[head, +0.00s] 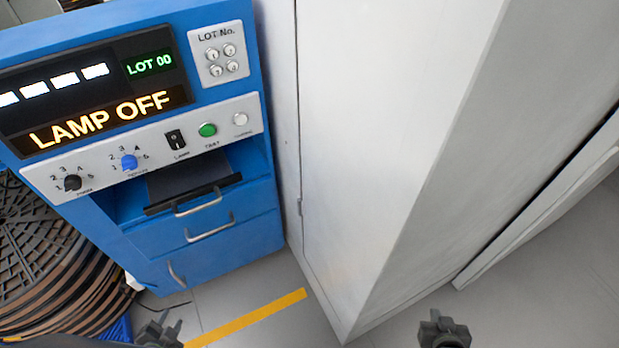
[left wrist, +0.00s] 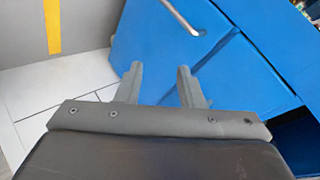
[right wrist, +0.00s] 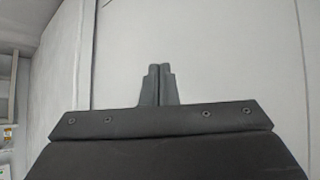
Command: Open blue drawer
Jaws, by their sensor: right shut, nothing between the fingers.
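The blue cabinet (head: 115,225) stands at the left in the head view. A blue drawer front (head: 245,231) with a silver bar handle (head: 209,230) sits below a dark slot and looks closed. A lower blue front (head: 225,272) has another silver handle (head: 176,276). My left gripper (head: 160,327) is low in front of the cabinet. In the left wrist view it (left wrist: 159,78) is open and empty, with a silver handle (left wrist: 182,18) beyond its fingertips, apart from them; which handle cannot be told. My right gripper (head: 443,332) is shut and empty, also in its wrist view (right wrist: 159,70).
A tall pale cabinet (head: 385,130) stands right beside the blue one. A dark tray (head: 190,184) with a handle sits in the slot above the drawer. Dark reels (head: 50,260) are at the left. Yellow tape (head: 250,317) crosses the clear grey floor.

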